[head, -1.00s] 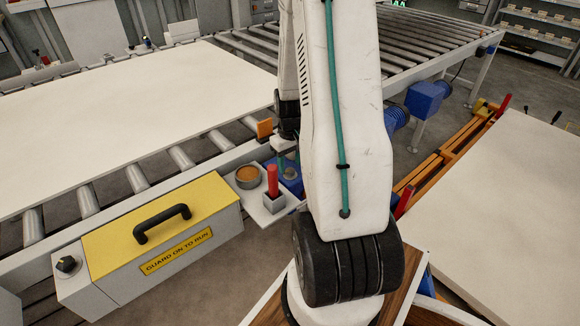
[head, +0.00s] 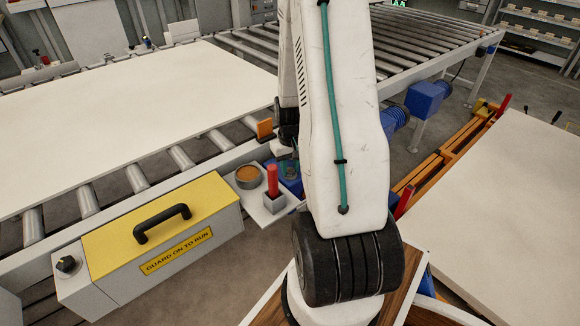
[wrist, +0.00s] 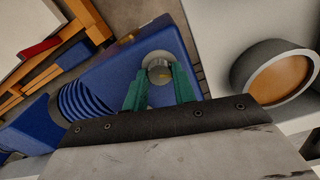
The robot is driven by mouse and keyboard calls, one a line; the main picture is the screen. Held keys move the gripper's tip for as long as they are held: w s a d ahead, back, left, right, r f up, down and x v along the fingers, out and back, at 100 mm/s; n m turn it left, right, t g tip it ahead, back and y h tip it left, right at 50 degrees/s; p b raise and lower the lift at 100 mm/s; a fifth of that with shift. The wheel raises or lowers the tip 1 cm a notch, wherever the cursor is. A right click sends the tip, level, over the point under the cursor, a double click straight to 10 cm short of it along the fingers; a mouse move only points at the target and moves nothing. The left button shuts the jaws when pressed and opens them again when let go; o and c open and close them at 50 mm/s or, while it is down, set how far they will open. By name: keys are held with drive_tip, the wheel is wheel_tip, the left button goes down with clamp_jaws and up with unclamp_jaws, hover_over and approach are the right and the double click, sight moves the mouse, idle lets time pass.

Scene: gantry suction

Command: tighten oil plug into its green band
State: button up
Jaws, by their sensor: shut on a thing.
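The oil plug (wrist: 159,70) is a small round grey knob in a pale round seat on top of the blue gear housing (wrist: 115,70). My gripper (wrist: 160,82) has its two green fingers on either side of the plug and is shut on it. A small yellowish mark shows near the plug; I cannot make out a green band. In the head view the blue housing (head: 291,185) shows beside the conveyor, and my arm hides most of the gripper and plug.
A yellow-topped guard box (head: 150,235) and a roller conveyor carrying a white board (head: 120,110) lie further left.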

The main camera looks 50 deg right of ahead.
sight(290, 170)
drive_tip(key=m, duration=0.3)
drive_tip(key=shift+m, duration=0.3)
drive_tip(key=o, duration=1)
drive_tip(key=shift+r, duration=3.9)
